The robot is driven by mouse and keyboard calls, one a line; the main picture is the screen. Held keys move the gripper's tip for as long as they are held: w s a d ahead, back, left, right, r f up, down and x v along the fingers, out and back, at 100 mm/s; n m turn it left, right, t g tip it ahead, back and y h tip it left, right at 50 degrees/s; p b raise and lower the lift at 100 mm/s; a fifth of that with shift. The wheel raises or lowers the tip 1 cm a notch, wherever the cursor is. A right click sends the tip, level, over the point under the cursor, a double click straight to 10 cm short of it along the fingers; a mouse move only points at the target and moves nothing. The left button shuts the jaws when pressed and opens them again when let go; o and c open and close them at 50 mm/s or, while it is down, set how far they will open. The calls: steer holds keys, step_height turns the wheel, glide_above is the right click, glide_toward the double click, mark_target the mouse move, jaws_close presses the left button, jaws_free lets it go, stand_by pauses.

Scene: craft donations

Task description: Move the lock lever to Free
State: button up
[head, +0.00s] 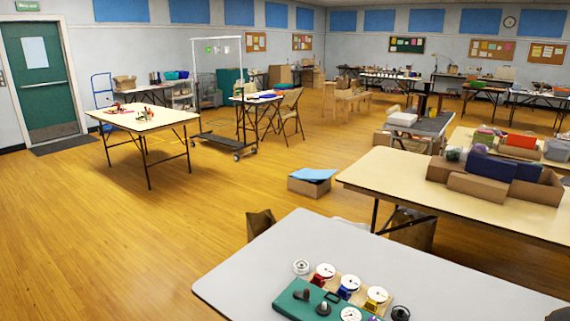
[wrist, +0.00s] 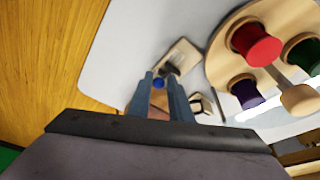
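My gripper (wrist: 160,76) shows in the wrist view with its two blue-grey fingers apart. A small blue knob (wrist: 158,83) shows in the gap between the fingertips; I cannot tell whether either finger touches it. Just beyond is a tan plate (wrist: 182,56) with a dark part on it. Which part is the lock lever is unclear, and no Free marking is legible. In the head view, a green box (head: 290,303) with dark knobs and a board with white dials (head: 350,283) on red, blue and yellow bases stand on the near table. My gripper is not clearly visible there.
In the wrist view, a round wooden stand (wrist: 218,62) with red, purple and green spools stands at the right. A small dark-and-pale item (wrist: 205,104) lies right of the fingers. The near grey table (head: 240,275) is bare on its left side.

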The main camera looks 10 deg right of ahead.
steer(key=o, duration=0.3)
steer(key=shift+s+a+f, duration=0.3)
steer(key=shift+s+a, duration=0.05)
steer(key=shift+o, duration=0.2)
steer(key=shift+d+r, duration=0.1)
steer(key=shift+w+d+r, duration=0.1)
steer(key=shift+w+r, duration=0.05)
steer(key=shift+r+p, duration=2.75)
steer(key=shift+r, duration=1)
